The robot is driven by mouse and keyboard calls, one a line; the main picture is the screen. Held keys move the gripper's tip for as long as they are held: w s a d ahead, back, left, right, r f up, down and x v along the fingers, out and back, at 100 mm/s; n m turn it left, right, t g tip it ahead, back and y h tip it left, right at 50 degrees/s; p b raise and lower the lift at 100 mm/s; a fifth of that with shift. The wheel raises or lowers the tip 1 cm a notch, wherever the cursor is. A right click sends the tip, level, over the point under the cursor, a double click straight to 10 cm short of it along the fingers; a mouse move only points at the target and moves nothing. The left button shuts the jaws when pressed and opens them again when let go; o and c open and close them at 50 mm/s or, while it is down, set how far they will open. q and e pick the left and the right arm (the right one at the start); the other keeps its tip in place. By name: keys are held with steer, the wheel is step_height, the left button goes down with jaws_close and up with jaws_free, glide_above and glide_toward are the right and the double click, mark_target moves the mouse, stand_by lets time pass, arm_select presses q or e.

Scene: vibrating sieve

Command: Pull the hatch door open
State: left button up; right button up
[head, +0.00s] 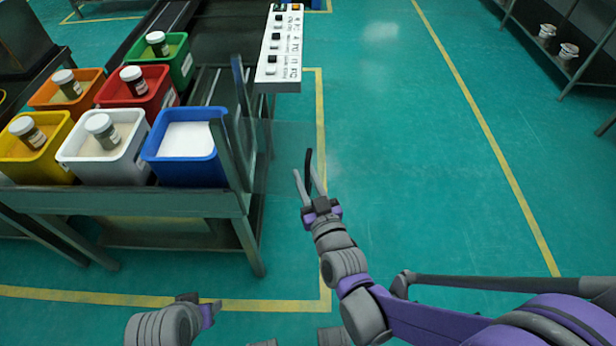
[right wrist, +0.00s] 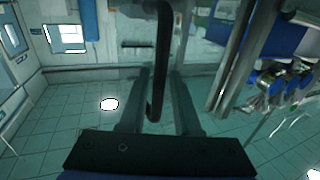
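The hatch door looks like a clear, faint panel (head: 285,150) at the right side of the bench frame in the head view; its edges are hard to make out. A dark bar handle (head: 308,162) stands at its right edge. My right gripper (head: 309,182) is at the handle with its fingers apart. In the right wrist view, the handle (right wrist: 162,50) runs down between the two fingers (right wrist: 158,95), with a gap visible on each side. My left gripper (head: 208,312) is low in the head view, only partly seen, its fingers unclear.
A bench (head: 120,202) at left carries several coloured bins, including a blue bin (head: 185,172), most with jars. A white labelled control panel (head: 280,45) sits above. Green floor (head: 420,170) to the right is open. A shelf (head: 560,70) stands far right.

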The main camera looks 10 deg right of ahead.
steer(key=shift+o, duration=0.8)
steer(key=shift+d, duration=0.1)
steer(key=s+d, duration=0.1)
steer(key=s, duration=0.9)
steer(key=shift+s+d+p, duration=0.3)
steer(key=shift+s+p, duration=0.05)
steer(key=shift+s, duration=0.05)
steer(key=shift+f, duration=0.15)
